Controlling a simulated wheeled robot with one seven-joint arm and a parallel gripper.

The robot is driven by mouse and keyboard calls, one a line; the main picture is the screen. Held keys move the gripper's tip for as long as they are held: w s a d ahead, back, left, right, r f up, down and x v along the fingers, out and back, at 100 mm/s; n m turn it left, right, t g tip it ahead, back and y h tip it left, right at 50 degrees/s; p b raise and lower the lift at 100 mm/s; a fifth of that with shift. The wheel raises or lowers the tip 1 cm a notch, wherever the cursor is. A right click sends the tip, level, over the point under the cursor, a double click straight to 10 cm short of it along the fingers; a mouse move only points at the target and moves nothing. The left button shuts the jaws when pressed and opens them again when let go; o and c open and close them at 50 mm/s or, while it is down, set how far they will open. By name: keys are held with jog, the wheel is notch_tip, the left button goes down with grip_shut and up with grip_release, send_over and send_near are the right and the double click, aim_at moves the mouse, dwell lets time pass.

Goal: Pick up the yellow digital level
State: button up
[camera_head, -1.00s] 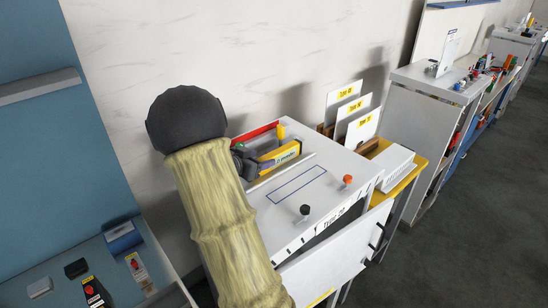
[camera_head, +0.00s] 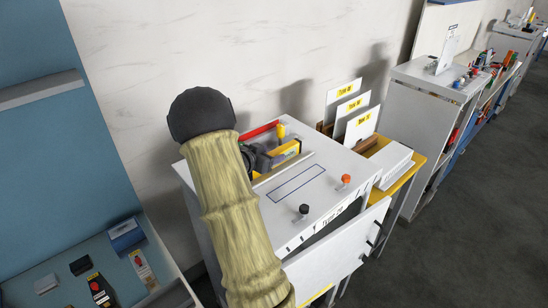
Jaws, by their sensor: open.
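The yellow digital level (camera_head: 287,152) lies at the back of the white dispenser top, behind a low rail. It is a long yellow bar with a dark upper side. My gripper (camera_head: 264,158) is dark and open, at the left end of the level. My arm hides much of the gripper and the level's left end. I cannot tell whether the fingers touch or straddle the level.
A red object (camera_head: 257,132) and a small yellow upright piece (camera_head: 281,131) are behind the level. An orange knob (camera_head: 346,179) and a black knob (camera_head: 304,210) stand near the front. Label cards (camera_head: 360,127) stand at right. A blue panel (camera_head: 40,150) is at left.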

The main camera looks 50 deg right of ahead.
dwell(0.3)
grip_shut()
dwell(0.3)
notch_tip(320, 180, up, 10)
jog(key=b, duration=0.1)
dwell(0.4)
